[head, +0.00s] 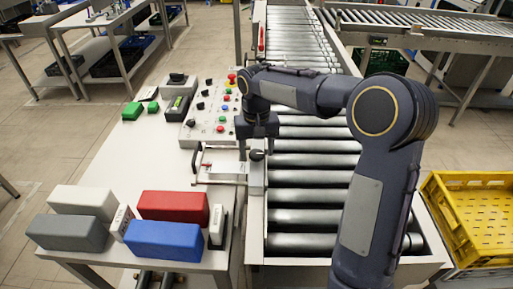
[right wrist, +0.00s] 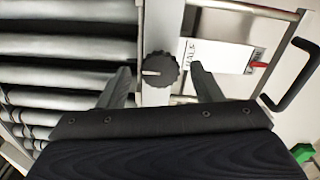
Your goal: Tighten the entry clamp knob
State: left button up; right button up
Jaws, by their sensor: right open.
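The entry clamp knob (head: 257,155) is a small black round knob on the metal side rail of the roller conveyor. In the right wrist view the knob (right wrist: 160,66) has a ribbed edge and a pale line on its face. My right gripper (head: 258,150) is directly above the knob, pointing down. In the right wrist view my right gripper (right wrist: 160,75) is open, one finger on each side of the knob, with gaps visible. I cannot tell whether the fingertips reach down to its level. My left gripper is not in view.
A white labelled plate (right wrist: 215,54) with a red tip and a black handle (right wrist: 292,75) lie beside the knob. A control panel (head: 205,115) stands behind left. Red (head: 173,206) and blue (head: 164,240) blocks sit on the table. A yellow crate (head: 470,215) is at right.

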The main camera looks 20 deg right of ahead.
aim_at(258, 154)
notch_tip(258, 154, up, 8)
jog(key=shift+f, duration=0.2)
jog(key=shift+r, duration=0.1)
dwell(0.4)
jog(key=shift+s+d, duration=0.1)
jog(key=shift+s, duration=0.2)
jog(key=s+n+t+y, duration=0.1)
jog(key=s+t+y, duration=0.15)
jog(key=s, duration=1.25)
jog(key=s+a+f+t, duration=0.1)
jog(key=s+f, duration=0.2)
jog(key=s, duration=0.2)
jog(key=s+a+f+t+y, duration=0.1)
jog(key=s+a+f+t, duration=0.1)
jog(key=s, duration=0.4)
jog(key=shift+s+a+f, duration=0.3)
jog(key=shift+f, duration=0.3)
jog(key=shift+c, duration=0.5)
